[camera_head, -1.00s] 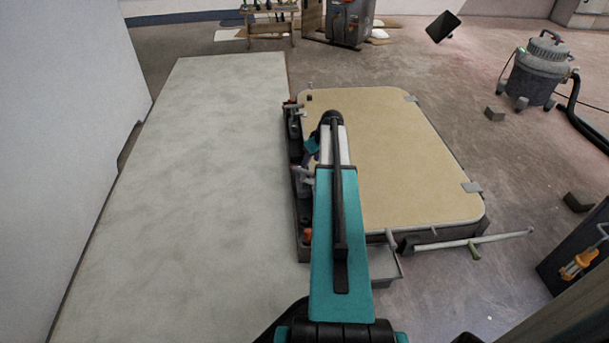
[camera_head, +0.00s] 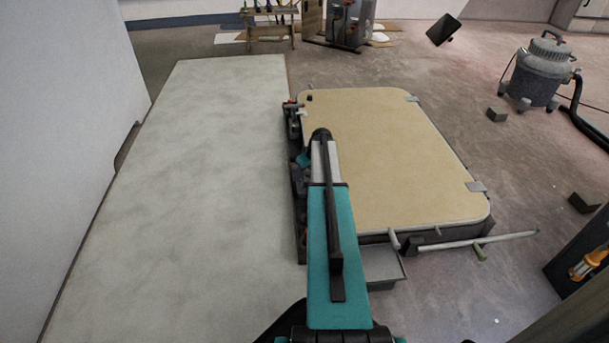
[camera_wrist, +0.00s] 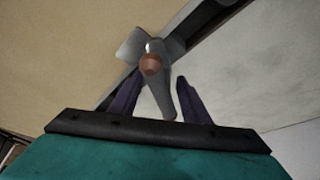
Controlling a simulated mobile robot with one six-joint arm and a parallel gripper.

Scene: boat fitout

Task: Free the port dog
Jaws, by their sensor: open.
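In the wrist view a grey metal dog (camera_wrist: 158,95) has a copper-coloured pivot cap (camera_wrist: 150,64) and a rounded lever that points toward my gripper (camera_wrist: 160,78). My gripper's two dark purple fingers are apart, one on each side of the lever. I cannot tell whether either finger touches it. In the head view the tan hatch panel (camera_head: 390,150) lies in a dark frame, and my teal arm reaches over its left edge. My fingers and the dog there are mostly hidden by the arm.
A pale flat board (camera_head: 180,190) lies left of the hatch. A grey tray (camera_head: 385,268) and a long rod (camera_head: 475,241) are at the hatch's near side. A shop vacuum (camera_head: 540,72) stands at the back right. A dark cabinet (camera_head: 570,245) is at the right.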

